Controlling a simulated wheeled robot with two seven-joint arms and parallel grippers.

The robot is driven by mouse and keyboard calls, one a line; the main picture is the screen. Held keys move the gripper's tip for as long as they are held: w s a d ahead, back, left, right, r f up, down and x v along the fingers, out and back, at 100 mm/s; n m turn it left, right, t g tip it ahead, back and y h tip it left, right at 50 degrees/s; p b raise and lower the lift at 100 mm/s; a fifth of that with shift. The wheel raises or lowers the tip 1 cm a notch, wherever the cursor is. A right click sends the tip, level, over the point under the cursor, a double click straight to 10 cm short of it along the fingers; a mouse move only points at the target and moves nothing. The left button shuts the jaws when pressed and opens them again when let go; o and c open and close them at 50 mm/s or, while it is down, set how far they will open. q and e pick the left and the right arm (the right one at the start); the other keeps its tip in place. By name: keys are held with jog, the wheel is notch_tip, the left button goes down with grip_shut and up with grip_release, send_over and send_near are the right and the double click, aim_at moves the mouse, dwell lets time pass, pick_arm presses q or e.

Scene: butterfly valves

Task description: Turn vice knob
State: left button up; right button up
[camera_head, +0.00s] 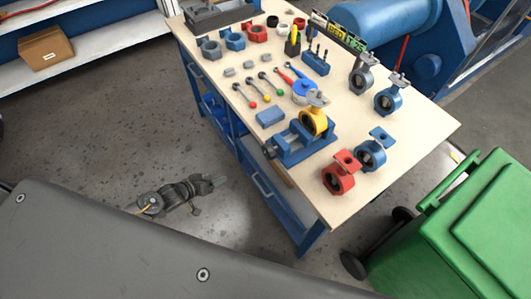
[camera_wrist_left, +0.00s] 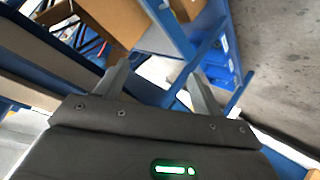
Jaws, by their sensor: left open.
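The blue vice (camera_head: 291,148) sits at the near left edge of the workbench. A yellow butterfly valve (camera_head: 313,121) stands at its jaws. The vice's dark knob (camera_head: 269,152) is at its left end, by the bench edge. My left gripper (camera_head: 218,182) is off the bench to the left of the vice, over the floor, well apart from the knob. In the left wrist view my left gripper (camera_wrist_left: 160,72) shows two spread fingers with nothing between them. The vice cannot be made out in that view. My right gripper is not in view.
The wooden-topped workbench (camera_head: 420,128) carries a red valve (camera_head: 338,178), blue valves (camera_head: 371,153), and small tools. A green bin (camera_head: 440,235) stands at the right. A cardboard box (camera_head: 46,47) lies on a shelf at the upper left. The floor left of the bench is clear.

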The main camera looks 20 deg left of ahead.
pick_arm(q)
notch_tip(320, 180, up, 9)
jog(key=w+d+h, duration=0.3)
jog(key=m+g+h+b, duration=0.1)
jog(key=m+g+h, duration=0.1)
jog(key=h, duration=0.4)
send_near(265, 152)
jog(key=shift+n, duration=0.3)
jog(key=x, duration=0.7)
jog(key=p+x, duration=0.1)
jog(key=x, duration=0.2)
jog(key=shift+w+d+f, duration=0.15)
jog(key=shift+w+f, duration=0.05)
jog(key=shift+f, duration=0.1)
jog(key=c, duration=1)
